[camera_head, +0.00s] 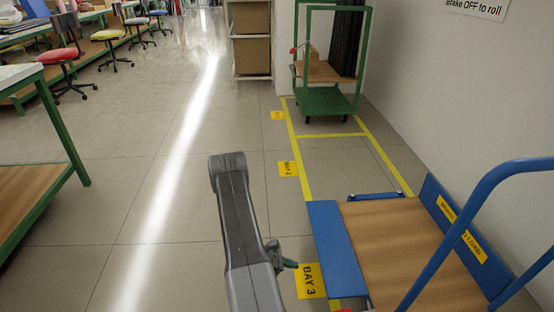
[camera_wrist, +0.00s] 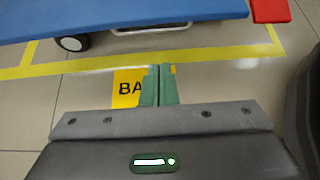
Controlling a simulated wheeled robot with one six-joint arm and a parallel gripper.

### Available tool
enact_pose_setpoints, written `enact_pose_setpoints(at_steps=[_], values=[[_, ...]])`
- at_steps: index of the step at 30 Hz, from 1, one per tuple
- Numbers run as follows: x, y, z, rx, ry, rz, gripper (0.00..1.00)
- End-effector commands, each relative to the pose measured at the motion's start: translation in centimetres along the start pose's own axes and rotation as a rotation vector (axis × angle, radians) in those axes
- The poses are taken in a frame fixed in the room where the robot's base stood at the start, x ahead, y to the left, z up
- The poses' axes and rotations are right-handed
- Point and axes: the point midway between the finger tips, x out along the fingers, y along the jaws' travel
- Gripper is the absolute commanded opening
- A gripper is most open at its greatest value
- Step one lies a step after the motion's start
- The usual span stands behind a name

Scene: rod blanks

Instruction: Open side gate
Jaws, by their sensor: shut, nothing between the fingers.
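A trolley with a wooden deck (camera_head: 415,250) stands at the lower right in the head view. Its left side has a blue gate panel (camera_head: 337,250); I cannot tell how far it tilts. In the wrist view a blue edge (camera_wrist: 130,18), seemingly the same panel, runs across the top, with a red piece (camera_wrist: 270,10) at its right end. My gripper (camera_head: 291,264) is left of the panel, apart from it, above the floor by the BAY 3 label. In the wrist view its green fingers (camera_wrist: 159,70) are together and empty.
A blue tubular handle (camera_head: 470,215) and a blue side panel with a yellow label (camera_head: 462,230) bound the trolley's right. A green cart (camera_head: 325,100) stands behind, near the wall. A green-framed table (camera_head: 30,200) is at left. The floor between is clear.

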Motion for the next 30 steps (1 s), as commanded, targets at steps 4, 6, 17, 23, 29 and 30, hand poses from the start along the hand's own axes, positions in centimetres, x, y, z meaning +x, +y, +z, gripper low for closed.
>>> enact_pose_setpoints(at_steps=[4, 6, 17, 23, 29, 30], values=[[0.1, 0.0, 0.0, 0.000, 0.000, 0.000, 0.00], [0.4, 0.0, 0.0, 0.000, 0.000, 0.000, 0.00], [5.8, -0.1, -0.1, 0.001, 0.000, -0.005, 0.00], [9.2, 0.0, 0.2, 0.002, 0.000, -0.003, 0.00], [9.8, -0.1, 1.7, 0.000, 0.000, 0.002, 0.00], [9.8, -0.1, 1.8, 0.000, 0.000, 0.002, 0.00]])
